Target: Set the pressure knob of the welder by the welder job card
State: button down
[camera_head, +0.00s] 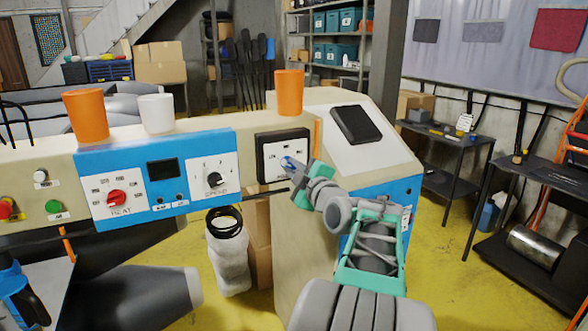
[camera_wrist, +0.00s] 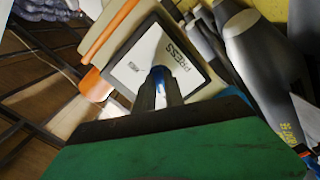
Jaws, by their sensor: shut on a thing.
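The welder is a long cream machine with a blue panel (camera_head: 155,150) on its front. Its pressure knob (camera_head: 287,162), with blue on it, is on a white dial plate in a black frame (camera_head: 260,150) at the panel's right. My gripper (camera_head: 292,165) reaches in from the right and is shut on the knob, covering most of it. In the wrist view my gripper (camera_wrist: 161,80) is on the plate marked PRESS (camera_wrist: 145,62); the pointer's setting is hidden. A white card (camera_head: 464,122) stands on the back-right table; I cannot tell whether it is the job card.
A red HEAT knob (camera_head: 116,197) and a black knob (camera_head: 214,180) are on the blue panel to the left. Orange cups (camera_head: 289,92) and a white cup (camera_head: 156,113) stand on the welder's top. A dark tablet-like screen (camera_head: 357,124) is at right. Yellow floor lies beyond.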

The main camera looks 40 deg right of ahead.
jog(key=shift+f+b, duration=0.1)
jog(key=shift+b, duration=0.3)
jog(key=m+b, duration=0.7)
jog(key=m, duration=0.1)
jog(key=shift+m+b, duration=0.7)
jog(key=shift+m, duration=1.3)
jog(key=c, duration=1.4)
grip_release()
jog(key=shift+c, duration=0.2)
